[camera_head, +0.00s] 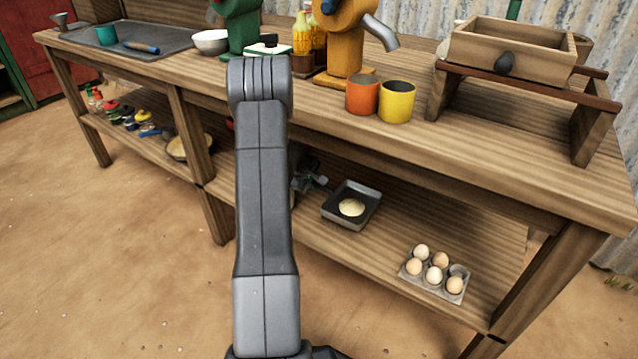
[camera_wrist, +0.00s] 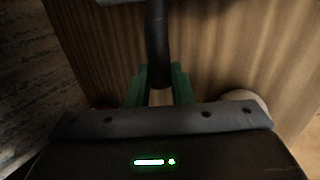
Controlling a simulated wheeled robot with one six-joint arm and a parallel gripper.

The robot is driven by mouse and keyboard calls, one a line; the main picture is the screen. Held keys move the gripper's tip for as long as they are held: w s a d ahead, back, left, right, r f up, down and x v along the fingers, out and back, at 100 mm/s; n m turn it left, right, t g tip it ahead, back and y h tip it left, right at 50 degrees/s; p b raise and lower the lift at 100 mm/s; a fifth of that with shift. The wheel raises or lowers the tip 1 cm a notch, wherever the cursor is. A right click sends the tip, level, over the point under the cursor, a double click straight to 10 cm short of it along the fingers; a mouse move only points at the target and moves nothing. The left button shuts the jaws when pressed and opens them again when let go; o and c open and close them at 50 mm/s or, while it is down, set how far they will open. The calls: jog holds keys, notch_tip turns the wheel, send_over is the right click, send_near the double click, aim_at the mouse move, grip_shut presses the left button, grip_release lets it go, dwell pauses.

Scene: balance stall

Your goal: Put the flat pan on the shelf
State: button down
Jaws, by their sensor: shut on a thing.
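The flat pan (camera_head: 372,213) is a dark square pan with a pale round piece of food (camera_head: 351,207) inside. It is level, over the lower shelf (camera_head: 440,222) of the wooden stall; I cannot tell whether it touches the boards. My gripper (camera_head: 318,181) is at the pan's left, under the counter and partly hidden by my arm. In the wrist view, the green fingers of my gripper (camera_wrist: 158,92) are shut on the pan's dark handle (camera_wrist: 157,40). Only a strip of the pan's edge shows at the top there.
An egg carton (camera_head: 437,291) with several eggs stands right of the pan on the shelf. A round pan (camera_head: 187,147) and several small bottles (camera_head: 127,114) are on the left shelf. The counter (camera_head: 480,135) above holds cups, mills and a wooden drawer. Bare shelf lies between pan and eggs.

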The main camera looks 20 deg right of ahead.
jog(key=shift+w+d+r+p, duration=0.1)
jog(key=shift+w+d+p, duration=0.2)
jog(key=shift+w+d, duration=0.75)
jog(key=shift+s+f+b, duration=0.2)
jog(key=shift+f+b, duration=0.9)
jog(key=shift+f, duration=0.75)
jog(key=shift+f, duration=0.15)
jog(key=c, duration=1.3)
grip_release()
